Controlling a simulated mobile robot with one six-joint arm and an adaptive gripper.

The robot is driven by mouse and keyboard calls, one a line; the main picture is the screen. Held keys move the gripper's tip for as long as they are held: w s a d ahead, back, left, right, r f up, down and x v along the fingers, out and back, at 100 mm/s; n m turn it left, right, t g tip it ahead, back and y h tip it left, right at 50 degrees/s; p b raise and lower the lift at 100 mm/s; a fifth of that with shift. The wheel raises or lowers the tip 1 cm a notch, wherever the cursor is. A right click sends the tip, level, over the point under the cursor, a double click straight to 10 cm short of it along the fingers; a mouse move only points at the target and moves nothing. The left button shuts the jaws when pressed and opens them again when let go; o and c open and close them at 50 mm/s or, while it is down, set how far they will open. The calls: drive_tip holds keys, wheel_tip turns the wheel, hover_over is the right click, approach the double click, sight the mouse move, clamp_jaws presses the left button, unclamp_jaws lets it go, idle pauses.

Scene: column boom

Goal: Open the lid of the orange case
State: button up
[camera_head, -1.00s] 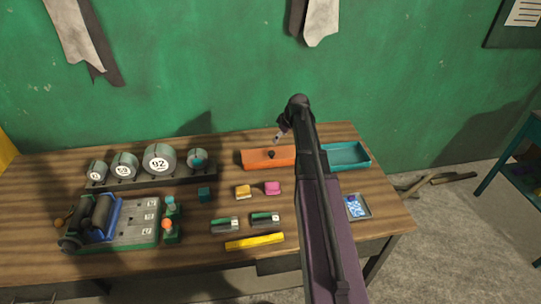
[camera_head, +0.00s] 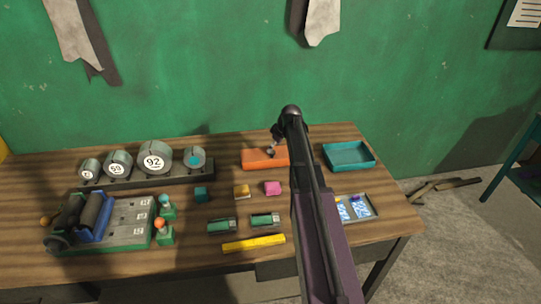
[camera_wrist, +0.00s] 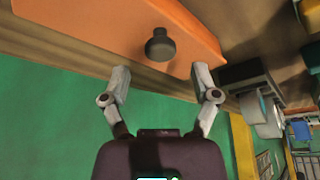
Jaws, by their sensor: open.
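The orange case (camera_head: 262,160) lies near the back of the wooden table, its lid shut as far as I can see. A dark round knob (camera_wrist: 160,45) stands on its lid. In the head view, my arm hides the case's right part. My gripper (camera_wrist: 161,73) is open, its two pale fingers spread. In the wrist view, the knob lies just beyond the fingertips, roughly centred between them and not gripped. In the head view my gripper (camera_head: 273,148) is small, right at the knob; contact cannot be told.
A teal tray (camera_head: 349,157) stands right of the case. A row of grey drums (camera_head: 154,158) is at the left, and small blocks (camera_head: 272,188) lie in front. A grey tray (camera_head: 372,212) with blue-white cards is at the right. The green wall is behind.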

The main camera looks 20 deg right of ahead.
drive_tip(key=shift+b+x, duration=0.95)
drive_tip(key=shift+x, duration=0.4)
